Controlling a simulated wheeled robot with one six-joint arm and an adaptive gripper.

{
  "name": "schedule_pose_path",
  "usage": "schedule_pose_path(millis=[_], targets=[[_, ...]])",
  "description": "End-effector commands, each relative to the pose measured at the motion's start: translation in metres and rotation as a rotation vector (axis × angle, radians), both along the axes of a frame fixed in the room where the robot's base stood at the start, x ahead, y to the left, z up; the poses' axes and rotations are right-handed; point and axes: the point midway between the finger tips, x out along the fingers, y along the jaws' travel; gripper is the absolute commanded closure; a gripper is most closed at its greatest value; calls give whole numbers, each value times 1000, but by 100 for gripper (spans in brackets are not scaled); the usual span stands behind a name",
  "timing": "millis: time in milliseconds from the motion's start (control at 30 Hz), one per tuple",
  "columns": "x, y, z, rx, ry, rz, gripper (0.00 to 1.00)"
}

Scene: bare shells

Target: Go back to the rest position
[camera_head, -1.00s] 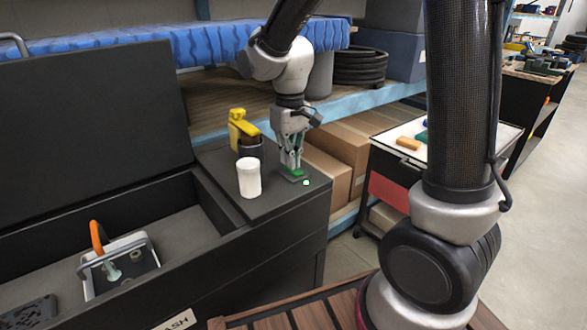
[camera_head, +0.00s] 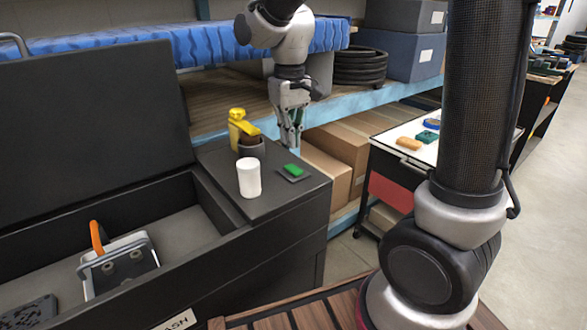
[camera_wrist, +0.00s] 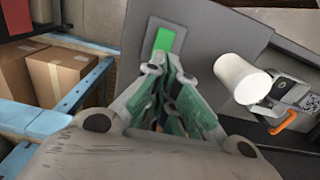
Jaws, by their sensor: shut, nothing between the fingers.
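My gripper (camera_head: 291,142) is shut and empty. In the head view it hangs above and behind the black counter top at the right end of the long black box. In the wrist view my gripper (camera_wrist: 172,82) shows its green-lined fingers together. A small green block (camera_head: 292,170) lies on a dark flat plate on that counter, apart from the fingers. The green block (camera_wrist: 164,39) also shows beyond the fingertips in the wrist view.
Cardboard boxes (camera_head: 345,155) fill the low shelf. A cart (camera_head: 394,165) stands to the right.

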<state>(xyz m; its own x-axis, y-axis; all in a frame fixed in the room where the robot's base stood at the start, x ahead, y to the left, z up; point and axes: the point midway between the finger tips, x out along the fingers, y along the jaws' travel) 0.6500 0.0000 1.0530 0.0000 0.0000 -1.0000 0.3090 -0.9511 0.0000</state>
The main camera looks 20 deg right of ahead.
Motion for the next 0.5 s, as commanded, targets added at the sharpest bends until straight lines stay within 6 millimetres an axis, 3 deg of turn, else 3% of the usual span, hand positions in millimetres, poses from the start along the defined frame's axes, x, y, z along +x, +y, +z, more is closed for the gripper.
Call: schedule_pose_path(millis=[500], targets=[[0, 0, 8, 0, 0, 0, 100]])
